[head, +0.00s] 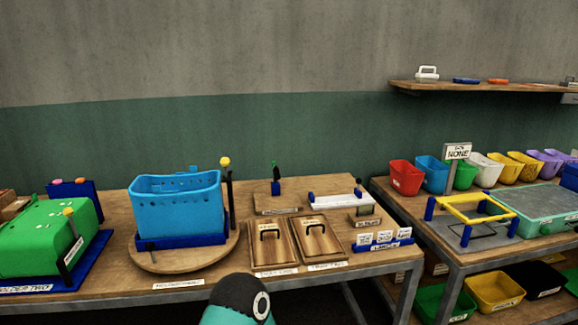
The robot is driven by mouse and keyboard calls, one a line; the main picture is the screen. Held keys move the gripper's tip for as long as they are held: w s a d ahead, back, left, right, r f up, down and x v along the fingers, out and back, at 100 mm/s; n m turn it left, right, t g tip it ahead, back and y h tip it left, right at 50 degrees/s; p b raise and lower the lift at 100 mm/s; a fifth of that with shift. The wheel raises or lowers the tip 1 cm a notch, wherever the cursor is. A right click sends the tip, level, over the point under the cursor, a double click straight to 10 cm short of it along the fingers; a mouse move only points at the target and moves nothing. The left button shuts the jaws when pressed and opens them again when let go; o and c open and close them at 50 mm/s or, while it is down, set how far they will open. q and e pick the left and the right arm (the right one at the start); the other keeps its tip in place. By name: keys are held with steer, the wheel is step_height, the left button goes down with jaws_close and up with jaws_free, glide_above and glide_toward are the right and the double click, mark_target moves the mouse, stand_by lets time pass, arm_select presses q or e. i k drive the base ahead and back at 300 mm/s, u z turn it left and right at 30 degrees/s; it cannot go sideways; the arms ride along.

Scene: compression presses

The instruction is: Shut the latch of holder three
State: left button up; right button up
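A bright blue crate (177,207) sits upright in a dark blue holder base (185,243) on a round wooden turntable (150,262). The white label (178,284) in front of it is too small to read surely; it may be holder three's. A dark upright post or lever with a yellow knob (225,161) stands at the crate's right rear corner. A small black lever (151,246) shows at the base's front left. I cannot tell which part is the latch, or its state. Neither gripper is in view.
Left stands a holder labelled holder two (25,289) with a green crate (45,238). Right of the turntable lie two wooden boards with handles (320,241) and a blue card rack (365,245). A teal and black part of my arm shows at the bottom centre.

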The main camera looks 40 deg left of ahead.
mark_target(225, 161)
steer(key=z, duration=0.05)
steer(key=k, duration=1)
steer(key=u, duration=0.5)
steer(key=i, duration=1)
steer(key=u, duration=0.05)
